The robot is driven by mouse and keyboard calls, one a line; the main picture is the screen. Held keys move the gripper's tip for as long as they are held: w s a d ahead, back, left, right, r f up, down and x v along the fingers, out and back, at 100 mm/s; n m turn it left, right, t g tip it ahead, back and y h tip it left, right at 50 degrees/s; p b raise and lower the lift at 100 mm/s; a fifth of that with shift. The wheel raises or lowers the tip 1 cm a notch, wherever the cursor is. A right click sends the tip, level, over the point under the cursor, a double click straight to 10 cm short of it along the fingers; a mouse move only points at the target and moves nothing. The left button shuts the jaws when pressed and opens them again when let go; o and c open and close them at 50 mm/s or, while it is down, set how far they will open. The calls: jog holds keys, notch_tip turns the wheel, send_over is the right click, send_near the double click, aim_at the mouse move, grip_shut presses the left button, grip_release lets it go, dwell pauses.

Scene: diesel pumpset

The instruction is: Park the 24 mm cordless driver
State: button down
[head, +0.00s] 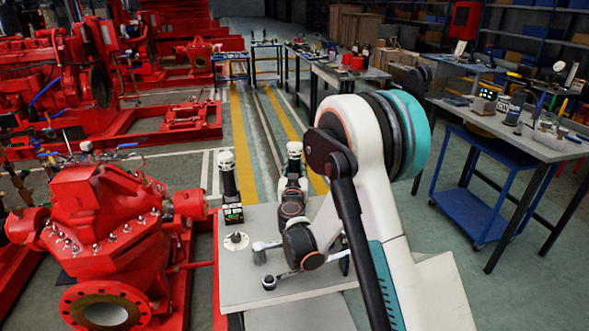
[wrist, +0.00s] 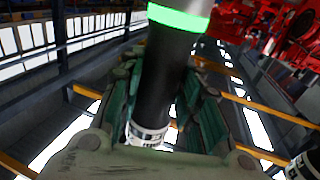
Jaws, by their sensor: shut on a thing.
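A black cylindrical tool with a pale end and a bright green band (wrist: 170,60) is held between the fingers of my gripper (wrist: 163,95) in the wrist view. In the head view, a dark upright body with a white top (head: 294,152) shows at the end of my arm, above the bench and apart from its top. A similar black tool with a white top and green-lit base (head: 229,178) stands upright at the bench's back left corner. No size marking is readable, so I cannot tell which is the 24 mm driver. My arm hides part of the bench.
A red pump (head: 105,215) stands close at left. A blue trolley (head: 470,190) and a worktable (head: 540,150) stand at right.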

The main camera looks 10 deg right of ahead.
jog(key=shift+f, duration=0.3)
jog(key=c, duration=1.1)
grip_release()
jog(key=v, duration=1.2)
